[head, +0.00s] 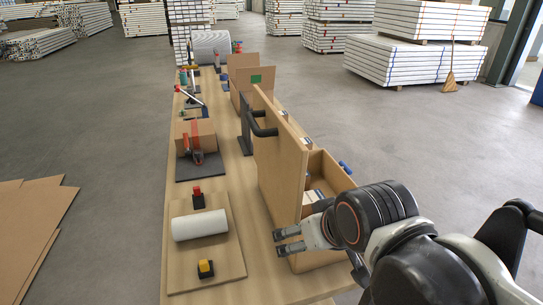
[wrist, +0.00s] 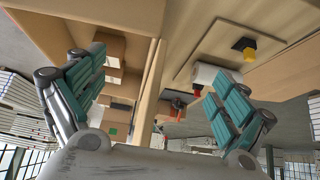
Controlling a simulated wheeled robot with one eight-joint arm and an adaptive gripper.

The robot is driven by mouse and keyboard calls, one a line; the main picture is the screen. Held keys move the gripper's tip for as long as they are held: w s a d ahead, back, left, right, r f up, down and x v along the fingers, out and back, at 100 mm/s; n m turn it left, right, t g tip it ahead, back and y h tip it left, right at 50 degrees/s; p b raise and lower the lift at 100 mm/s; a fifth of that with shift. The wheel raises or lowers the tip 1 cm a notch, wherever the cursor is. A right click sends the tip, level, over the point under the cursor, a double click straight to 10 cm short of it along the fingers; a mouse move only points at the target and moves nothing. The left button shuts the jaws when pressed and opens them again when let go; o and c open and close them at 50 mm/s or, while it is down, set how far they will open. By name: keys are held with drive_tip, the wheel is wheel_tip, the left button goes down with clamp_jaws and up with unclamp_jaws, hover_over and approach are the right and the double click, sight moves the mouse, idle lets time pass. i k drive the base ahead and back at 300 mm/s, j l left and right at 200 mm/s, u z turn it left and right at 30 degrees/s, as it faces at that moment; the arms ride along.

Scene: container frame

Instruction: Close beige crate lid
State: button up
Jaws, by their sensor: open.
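The beige crate (head: 326,177) stands on the right side of the long table. Its lid (head: 283,165) stands steeply upright along the crate's left side, with a dark handle (head: 262,129) on its left face. The crate's inside is open to view, with small items in it. My gripper (head: 280,242) is at the near end of the crate, by the lid's lower near corner, fingers pointing left. In the wrist view its teal-padded fingers are spread wide, and the lid (wrist: 153,90) shows nearly edge-on between them. It holds nothing. I cannot tell whether it touches the lid.
A board (head: 222,259) with a white roll (head: 200,224) and a yellow-topped block (head: 205,267) lies left of the lid. A cardboard box (head: 195,135) sits on a dark mat farther back. Another open box (head: 243,72) stands behind the crate.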

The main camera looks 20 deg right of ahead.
sight(281, 157)
drive_tip(key=i+j, duration=0.1)
drive_tip(key=j, duration=0.35)
drive_tip(key=i+j, duration=0.1)
drive_tip(key=j, duration=0.4)
drive_tip(key=i+j+u, duration=0.1)
drive_tip(key=j, duration=0.35)
